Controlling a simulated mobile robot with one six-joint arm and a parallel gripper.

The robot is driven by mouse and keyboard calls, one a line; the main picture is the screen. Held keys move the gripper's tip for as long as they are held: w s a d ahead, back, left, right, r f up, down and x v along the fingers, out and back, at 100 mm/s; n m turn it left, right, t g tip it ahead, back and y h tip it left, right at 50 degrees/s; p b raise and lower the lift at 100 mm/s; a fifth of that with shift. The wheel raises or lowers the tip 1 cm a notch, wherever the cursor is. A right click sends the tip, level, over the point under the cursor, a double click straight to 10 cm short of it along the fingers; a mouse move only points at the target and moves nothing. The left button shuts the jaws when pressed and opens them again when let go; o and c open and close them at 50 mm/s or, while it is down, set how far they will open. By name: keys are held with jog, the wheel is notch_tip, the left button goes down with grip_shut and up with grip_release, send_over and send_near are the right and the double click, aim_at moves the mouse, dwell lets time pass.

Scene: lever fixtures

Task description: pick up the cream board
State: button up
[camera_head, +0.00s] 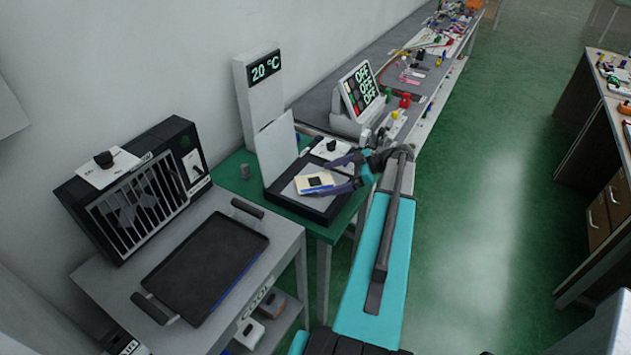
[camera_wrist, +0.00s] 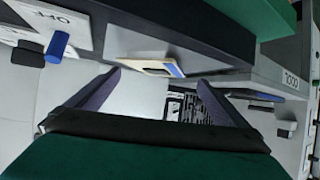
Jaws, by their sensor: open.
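The cream board (camera_head: 314,181) is a small flat piece with a dark square on top and a blue strip along its near edge. It lies on the light grey plate of a black-based device (camera_head: 285,198) with a raised pale lid. In the wrist view the board (camera_wrist: 147,66) shows almost edge-on, beyond the fingertips. My gripper (camera_head: 330,177) is open, its two dark fingers spread at the board's right side. In the wrist view the fingers (camera_wrist: 159,77) have nothing visible between them. I cannot tell whether a finger touches the board.
The device stands on a green table (camera_head: 237,172). A 20 °C display (camera_head: 262,100) and an OFF panel (camera_head: 360,90) stand behind. Green floor is clear to the right.

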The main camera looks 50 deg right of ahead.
aim_at(315, 182)
jog(key=p+x, duration=0.2)
jog(key=x, duration=0.1)
jog(key=shift+w+r, duration=0.1)
jog(key=shift+w, duration=0.1)
jog(key=shift+w+a+f, duration=0.3)
jog(key=shift+w+f, duration=0.1)
jog(key=c, duration=1.4)
jog(key=shift+o, duration=0.2)
